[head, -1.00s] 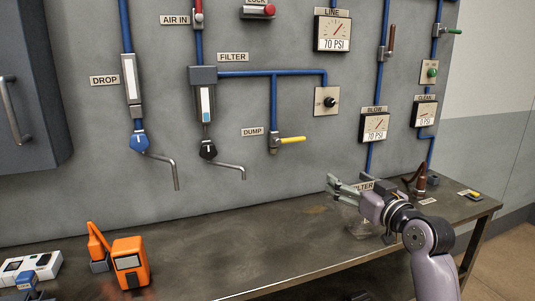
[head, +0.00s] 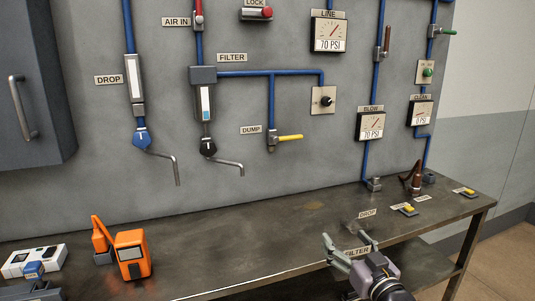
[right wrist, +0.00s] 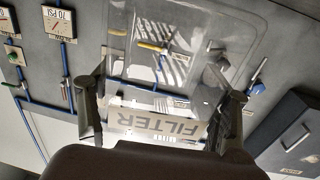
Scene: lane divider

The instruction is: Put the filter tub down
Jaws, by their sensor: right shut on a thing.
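The filter tub is a clear, see-through tub with a FILTER label (head: 357,252). In the right wrist view the tub (right wrist: 185,35) lies between the two fingers, its label upside down. My right gripper (head: 348,242) is shut on it near the bench's front edge; the gripper also shows in the right wrist view (right wrist: 160,108). The tub's walls barely show in the head view, so I cannot tell whether its base touches the bench. My left gripper is out of view.
A DROP label (head: 367,213) marks a faint clear tub behind my right gripper. The metal bench (head: 230,240) is clear across its middle. An orange device (head: 131,254) and a white box (head: 35,260) stand at left. A brown-handled item (head: 413,180) stands at right.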

